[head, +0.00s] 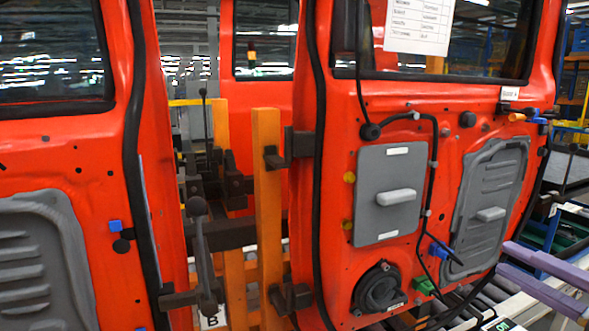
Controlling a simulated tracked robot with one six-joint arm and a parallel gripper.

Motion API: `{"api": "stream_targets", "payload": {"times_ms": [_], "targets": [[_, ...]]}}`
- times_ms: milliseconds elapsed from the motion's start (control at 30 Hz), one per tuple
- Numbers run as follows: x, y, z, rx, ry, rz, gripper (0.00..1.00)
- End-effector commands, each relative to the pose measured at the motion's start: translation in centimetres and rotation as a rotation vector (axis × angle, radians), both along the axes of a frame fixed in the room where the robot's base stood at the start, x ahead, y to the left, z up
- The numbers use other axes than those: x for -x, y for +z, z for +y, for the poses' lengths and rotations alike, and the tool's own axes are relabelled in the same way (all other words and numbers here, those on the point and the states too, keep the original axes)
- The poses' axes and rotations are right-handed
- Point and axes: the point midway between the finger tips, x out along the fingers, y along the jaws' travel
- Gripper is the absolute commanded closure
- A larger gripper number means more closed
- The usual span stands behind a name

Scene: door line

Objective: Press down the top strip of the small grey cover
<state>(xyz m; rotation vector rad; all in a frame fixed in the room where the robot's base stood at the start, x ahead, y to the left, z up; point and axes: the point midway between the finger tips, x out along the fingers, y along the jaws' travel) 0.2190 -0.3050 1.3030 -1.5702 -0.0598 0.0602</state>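The small grey cover (372,207) is a flat, nearly rectangular panel on the orange-red door right of centre. It has a raised grey handle-like block in its middle. Its white top strip (397,151) lies near the upper edge, and a similar white strip (388,235) lies near the lower edge. I cannot tell whether the top strip is fully pressed flat. Nothing covers the cover or its strips. My gripper is not in view.
A larger ribbed grey cover (477,217) sits right of the small one. A black cable (434,160) runs along the small cover's top and right. A round black speaker (379,288) is below. Orange posts (267,215) and dark clamps stand left; purple bars (545,292) are lower right.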

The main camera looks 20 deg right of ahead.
Motion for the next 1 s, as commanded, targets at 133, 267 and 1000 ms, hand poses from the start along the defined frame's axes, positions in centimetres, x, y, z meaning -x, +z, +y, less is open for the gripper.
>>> {"api": "stream_targets", "payload": {"times_ms": [133,267,1000], "targets": [[-2.6,0.3,1.7,0.009,0.088,0.000,0.90],[-4.9,1.1,3.0,0.024,0.152,0.000,0.99],[-15.4,5.9,5.0,-0.760,0.184,0.162,1.00]]}}
